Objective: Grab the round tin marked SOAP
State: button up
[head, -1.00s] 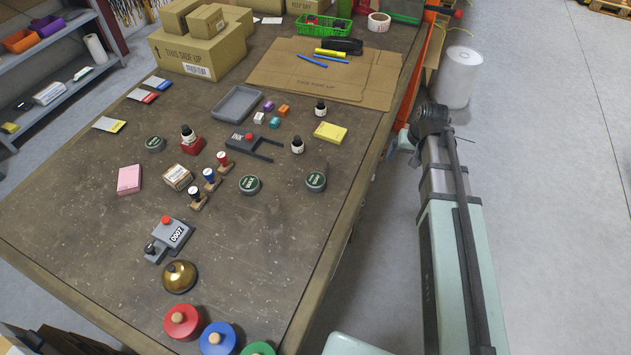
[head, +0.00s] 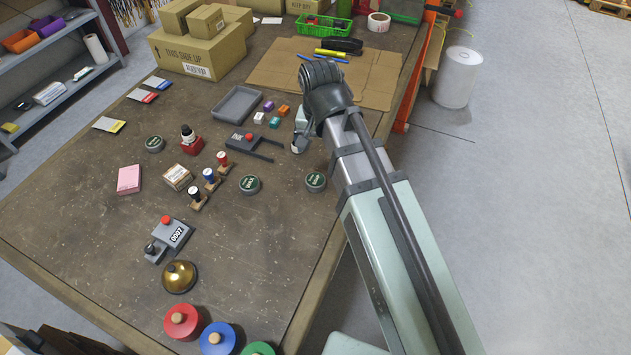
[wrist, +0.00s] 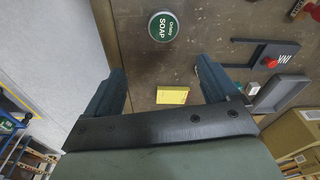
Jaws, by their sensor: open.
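The round tin marked SOAP (wrist: 163,27) has a dark green lid with white letters and a grey rim. It lies flat on the table near the top of the wrist view. In the head view the tin (head: 316,181) is the one nearest the table's right edge; its label is too small to read there. My gripper (wrist: 163,76) is open and empty, with the tin beyond its fingertips, apart from them.
Two similar tins, (head: 249,184) and (head: 154,143), stand farther left. Stamps (head: 209,176) and a dark fork-shaped device with a red button (head: 247,138) are to the tin's left. A yellow box (wrist: 172,95) lies below my gripper. Bare table lies in front of the tin.

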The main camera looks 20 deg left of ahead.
aim_at(315, 179)
jog(key=shift+s+a+f, duration=0.1)
jog(key=shift+a+f, duration=0.1)
jog(key=shift+f, duration=1.95)
jog(key=shift+a+f, duration=0.15)
jog(key=shift+f, duration=2)
jog(key=shift+s+a+f, duration=0.1)
jog(key=shift+a+f, duration=0.1)
jog(key=shift+f, duration=1.95)
jog(key=shift+c, duration=0.5)
jog(key=c, duration=1.1)
